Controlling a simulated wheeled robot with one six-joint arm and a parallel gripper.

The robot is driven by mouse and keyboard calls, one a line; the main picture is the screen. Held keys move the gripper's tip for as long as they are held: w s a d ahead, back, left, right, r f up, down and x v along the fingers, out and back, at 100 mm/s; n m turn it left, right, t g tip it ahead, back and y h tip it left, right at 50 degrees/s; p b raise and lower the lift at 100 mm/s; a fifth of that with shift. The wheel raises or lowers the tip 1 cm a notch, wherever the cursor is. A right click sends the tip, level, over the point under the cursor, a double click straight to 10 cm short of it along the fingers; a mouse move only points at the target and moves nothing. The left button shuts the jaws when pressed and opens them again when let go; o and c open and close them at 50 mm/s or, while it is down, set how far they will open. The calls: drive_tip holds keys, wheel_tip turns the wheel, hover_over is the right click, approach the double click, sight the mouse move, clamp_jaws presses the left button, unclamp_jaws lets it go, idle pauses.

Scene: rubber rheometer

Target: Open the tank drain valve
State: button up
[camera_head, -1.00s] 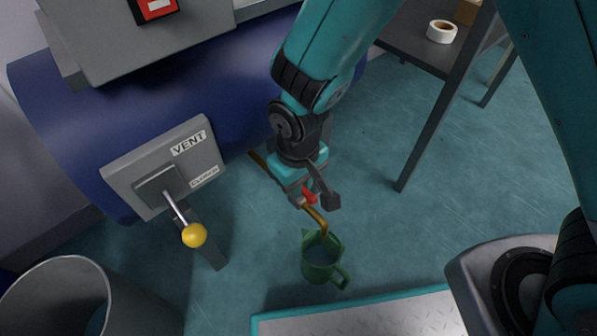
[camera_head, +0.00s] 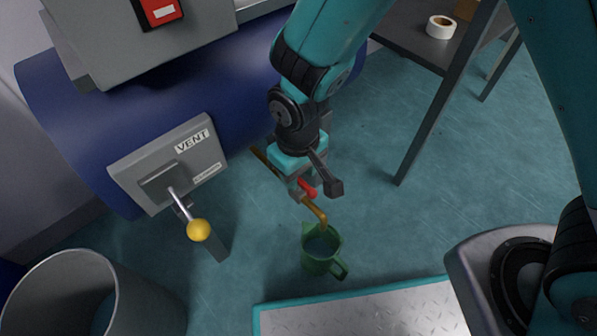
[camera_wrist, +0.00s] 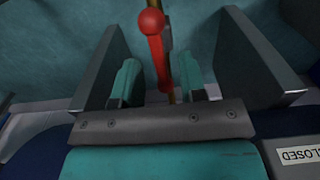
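The drain valve has a red handle (camera_head: 308,188) on a brass pipe, whose spout (camera_head: 318,213) bends down over a green jug (camera_head: 320,252) on the floor. My gripper (camera_head: 315,180) is at the valve and hides part of it in the head view. In the wrist view my gripper (camera_wrist: 158,80) is open, and the red handle (camera_wrist: 156,50) with its round end lies between the two fingers, with gaps on both sides. The blue tank (camera_head: 85,135) stands behind. I cannot tell whether the handle is turned.
A grey vent box (camera_head: 205,165) with a yellow-knobbed lever (camera_head: 199,230) is left of my gripper. A grey bin (camera_head: 150,305) stands front left. A dark table (camera_head: 412,55) with a white tape roll (camera_head: 440,27) is at the right. Floor between is clear.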

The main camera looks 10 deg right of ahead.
wheel_tip(320, 180, up, 15)
drive_tip(key=p, duration=0.7)
drive_tip(key=shift+r, duration=0.2)
wheel_tip(320, 180, up, 11)
drive_tip(key=y+p, duration=0.2)
hover_over(299, 178)
drive_tip(key=s+d, duration=0.3)
drive_tip(key=d, duration=0.2)
drive_tip(key=s+d+r+y+p, duration=0.2)
drive_tip(key=s+d+r, duration=0.3)
drive_tip(key=s+r, duration=0.35)
wheel_tip(299, 178, up, 39)
drive_tip(key=p, duration=3.8)
drive_tip(key=shift+w+f, duration=0.15)
drive_tip(key=shift+w, duration=0.1)
